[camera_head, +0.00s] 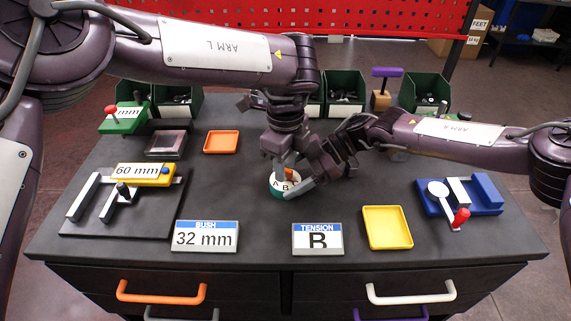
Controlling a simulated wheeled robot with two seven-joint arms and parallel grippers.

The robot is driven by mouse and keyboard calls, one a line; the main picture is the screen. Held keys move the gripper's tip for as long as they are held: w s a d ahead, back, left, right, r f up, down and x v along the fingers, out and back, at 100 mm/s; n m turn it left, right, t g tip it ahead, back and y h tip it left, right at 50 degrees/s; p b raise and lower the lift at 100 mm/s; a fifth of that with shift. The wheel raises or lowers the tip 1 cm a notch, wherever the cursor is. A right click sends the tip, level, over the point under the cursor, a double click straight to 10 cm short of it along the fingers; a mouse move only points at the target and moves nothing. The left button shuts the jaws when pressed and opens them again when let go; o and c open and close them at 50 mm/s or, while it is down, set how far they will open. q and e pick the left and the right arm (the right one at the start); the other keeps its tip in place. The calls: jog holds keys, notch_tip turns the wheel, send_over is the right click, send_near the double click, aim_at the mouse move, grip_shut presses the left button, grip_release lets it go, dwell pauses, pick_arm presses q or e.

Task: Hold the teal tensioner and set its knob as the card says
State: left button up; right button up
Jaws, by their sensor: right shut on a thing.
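The teal tensioner (277,190) sits on the dark table near the middle, with a white dial ring lettered A and B. A bit of its orange knob (291,174) shows between my grippers. My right gripper (297,187) reaches in from the right, low down, and is shut on the tensioner's body. My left gripper (283,163) points down right over the knob. Its fingertips are partly hidden, so I cannot tell if it is open or shut or touching the knob. The tension card (317,239) at the front reads B.
A bush card (206,236) reads 32 mm. A yellow tray (387,228) and a blue fixture (472,196) with a red handle stand right. A yellow 60 mm block (143,174) lies on a dark fixture at left. An orange tray (221,142) and green bins (346,91) stand behind.

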pick_arm(q)
jog(key=shift+f, duration=0.3)
grip_shut()
jog(key=shift+m, duration=0.4)
jog(key=m, duration=0.5)
jog(key=shift+m, duration=0.3)
jog(key=m, duration=0.5)
jog(key=shift+m, duration=0.3)
